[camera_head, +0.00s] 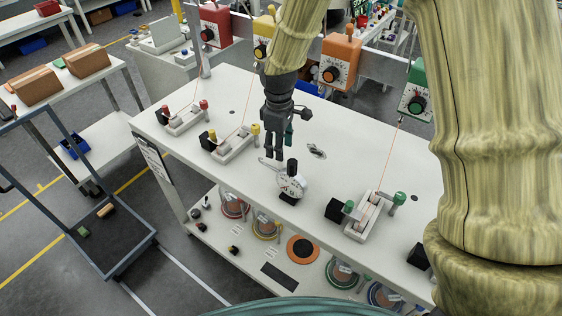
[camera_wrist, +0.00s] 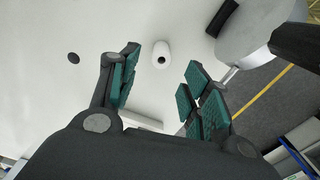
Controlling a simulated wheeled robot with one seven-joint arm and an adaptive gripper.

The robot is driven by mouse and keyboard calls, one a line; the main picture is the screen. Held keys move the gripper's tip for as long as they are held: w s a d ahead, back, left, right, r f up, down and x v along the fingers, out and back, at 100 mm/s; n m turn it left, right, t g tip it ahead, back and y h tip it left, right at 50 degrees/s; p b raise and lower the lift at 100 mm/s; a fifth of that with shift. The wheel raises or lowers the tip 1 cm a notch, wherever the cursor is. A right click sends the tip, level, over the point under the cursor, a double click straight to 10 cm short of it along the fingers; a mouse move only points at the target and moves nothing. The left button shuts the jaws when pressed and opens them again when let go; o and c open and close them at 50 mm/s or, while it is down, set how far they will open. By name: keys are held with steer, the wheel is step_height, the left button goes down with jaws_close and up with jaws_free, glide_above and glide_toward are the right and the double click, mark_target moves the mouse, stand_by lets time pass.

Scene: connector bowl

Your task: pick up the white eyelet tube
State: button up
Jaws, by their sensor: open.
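The white eyelet tube (camera_wrist: 162,53) is a small white piece with a dark hole, lying on the white tabletop. In the wrist view it sits between and a little beyond my fingertips, apart from both. My gripper (camera_wrist: 160,72) is open, with green pads on both fingers and nothing held. In the head view my gripper (camera_head: 275,154) points down over the middle of the table, and I cannot make out the tube there.
A round grey dial gauge (camera_head: 291,184) with a black knob stands close by the gripper; it shows at upper right in the wrist view (camera_wrist: 255,30). The white workbench (camera_head: 345,140) holds fixtures (camera_head: 234,146) on the left and another (camera_head: 366,212) on the right.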

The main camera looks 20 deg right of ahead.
mark_target(281, 163)
steer(key=shift+s, duration=0.25)
steer(key=f, duration=0.1)
steer(key=f+p, duration=0.2)
steer(key=shift+w+d+f, duration=0.1)
steer(key=shift+d+f, duration=0.15)
steer(key=shift+f, duration=0.8)
jaws_close()
